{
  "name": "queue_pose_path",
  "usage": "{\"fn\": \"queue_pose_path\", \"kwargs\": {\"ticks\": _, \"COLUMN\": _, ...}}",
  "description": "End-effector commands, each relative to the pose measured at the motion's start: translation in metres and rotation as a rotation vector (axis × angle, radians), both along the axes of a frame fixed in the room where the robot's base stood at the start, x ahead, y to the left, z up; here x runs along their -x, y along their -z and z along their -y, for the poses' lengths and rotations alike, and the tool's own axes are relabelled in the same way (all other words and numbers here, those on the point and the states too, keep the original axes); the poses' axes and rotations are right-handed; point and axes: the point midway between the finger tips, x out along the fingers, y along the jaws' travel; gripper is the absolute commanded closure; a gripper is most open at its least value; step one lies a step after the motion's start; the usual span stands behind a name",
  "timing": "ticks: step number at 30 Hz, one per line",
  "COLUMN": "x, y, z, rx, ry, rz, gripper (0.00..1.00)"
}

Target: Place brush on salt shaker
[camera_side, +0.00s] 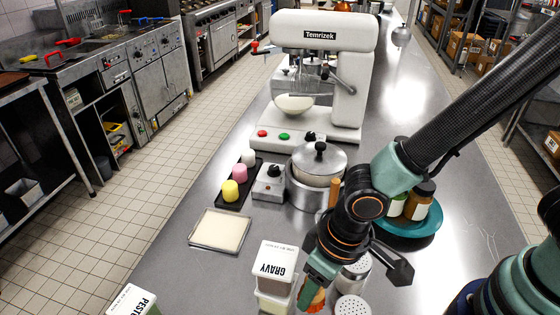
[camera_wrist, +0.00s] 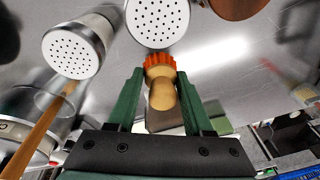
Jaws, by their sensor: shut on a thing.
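My gripper (camera_side: 311,288) points down at the front of the counter, and its green fingers also show in the wrist view (camera_wrist: 160,90). It is shut on a small brush with a pale wooden body and orange bristles (camera_wrist: 161,93); only an orange bit (camera_side: 315,300) shows in the side view. A metal shaker with a white perforated lid (camera_side: 352,306) stands upright just right of the gripper. A second one (camera_side: 356,270) stands behind it. In the wrist view one lid (camera_wrist: 155,20) is just beyond the bristles and another (camera_wrist: 73,52) is at left. I cannot tell whether brush and lid touch.
Left of the gripper are a gravy container (camera_side: 277,258) and a pesto container (camera_side: 133,301). Behind are a white tray (camera_side: 220,231), a lidded pot (camera_side: 318,160), a mixer (camera_side: 320,60) and a teal plate with jars (camera_side: 425,222). Bare counter lies left of the gravy.

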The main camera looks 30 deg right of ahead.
Motion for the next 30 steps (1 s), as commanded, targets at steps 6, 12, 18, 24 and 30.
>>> {"fn": "queue_pose_path", "kwargs": {"ticks": 6, "x": 0.0, "y": 0.016, "z": 0.0, "rx": 0.0, "ry": 0.0, "rz": 0.0, "gripper": 1.0}}
{"fn": "queue_pose_path", "kwargs": {"ticks": 12, "x": 0.0, "y": 0.036, "z": 0.0, "rx": 0.003, "ry": 0.0, "rz": -0.002, "gripper": 1.0}}
{"fn": "queue_pose_path", "kwargs": {"ticks": 18, "x": 0.0, "y": 0.051, "z": 0.0, "rx": 0.0, "ry": 0.0, "rz": 0.001, "gripper": 1.0}}
{"fn": "queue_pose_path", "kwargs": {"ticks": 24, "x": -0.001, "y": 0.051, "z": -0.001, "rx": -0.002, "ry": 0.0, "rz": 0.002, "gripper": 1.0}}
{"fn": "queue_pose_path", "kwargs": {"ticks": 30, "x": -0.001, "y": 0.054, "z": -0.001, "rx": -0.001, "ry": 0.0, "rz": 0.001, "gripper": 0.42}}
